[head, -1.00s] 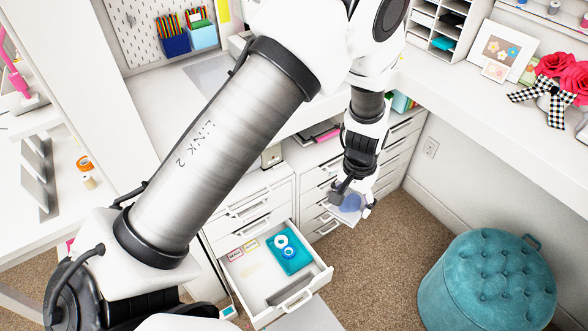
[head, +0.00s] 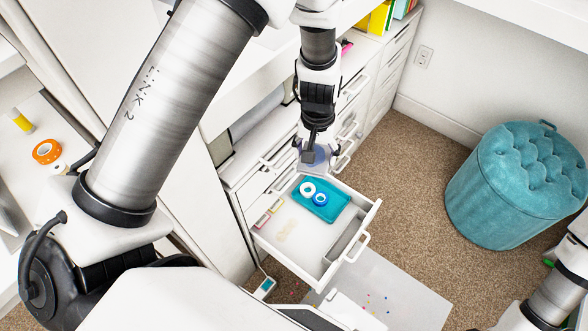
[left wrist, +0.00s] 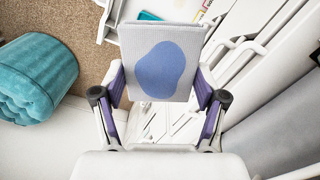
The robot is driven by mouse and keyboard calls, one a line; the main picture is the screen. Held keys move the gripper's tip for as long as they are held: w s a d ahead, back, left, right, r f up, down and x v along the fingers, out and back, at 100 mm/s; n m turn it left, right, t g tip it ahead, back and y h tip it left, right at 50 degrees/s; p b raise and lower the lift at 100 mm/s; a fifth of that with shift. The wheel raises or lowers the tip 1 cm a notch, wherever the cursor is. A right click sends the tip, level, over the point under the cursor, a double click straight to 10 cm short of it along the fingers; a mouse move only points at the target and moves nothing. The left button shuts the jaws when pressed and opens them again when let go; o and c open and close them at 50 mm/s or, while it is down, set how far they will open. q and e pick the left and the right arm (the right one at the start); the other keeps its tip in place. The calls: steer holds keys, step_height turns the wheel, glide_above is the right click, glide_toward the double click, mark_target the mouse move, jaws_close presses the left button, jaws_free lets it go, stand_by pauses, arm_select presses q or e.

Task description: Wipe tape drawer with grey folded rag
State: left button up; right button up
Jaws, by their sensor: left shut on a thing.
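The grey folded rag (head: 312,166) with a blue patch is held in my left gripper (head: 313,150), above the back edge of the open tape drawer (head: 322,266). In the left wrist view the rag (left wrist: 190,50) is flat between the two fingers of the gripper (left wrist: 161,100). Inside the drawer, a teal tray (head: 333,207) holds a white tape roll (head: 307,189) and a blue one (head: 320,199). A pale tan smudge (head: 286,230) marks the drawer floor left of the tray. My right gripper is out of view.
A teal tufted ottoman (head: 515,190) stands at the right on carpet.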

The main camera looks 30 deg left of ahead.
arm_select(q)
steer(key=s+f+n+b, duration=0.1)
steer(key=f+n+b, duration=0.1)
steer(key=f+b, duration=1)
steer(key=s+a+f+n+b, duration=0.1)
steer(key=s+f+b, duration=0.1)
steer(key=f+b, duration=1)
steer(key=s+a+f+n+b, duration=0.1)
steer(key=f+n+b, duration=0.1)
steer(key=f+b, duration=1.1)
steer(key=shift+s+a+f+n, duration=0.1)
steer(key=shift+s+f+n, duration=0.1)
steer(key=shift+f, duration=0.85)
steer(key=shift+s+a+f+n, duration=0.1)
steer(key=shift+s+f, duration=0.05)
steer(key=shift+f, duration=0.85)
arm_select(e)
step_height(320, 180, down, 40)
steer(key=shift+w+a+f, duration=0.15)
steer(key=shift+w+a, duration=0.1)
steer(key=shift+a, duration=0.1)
arm_select(q)
steer(key=shift+r, duration=0.1)
steer(key=o, duration=0.3)
steer(key=c, duration=0.7)
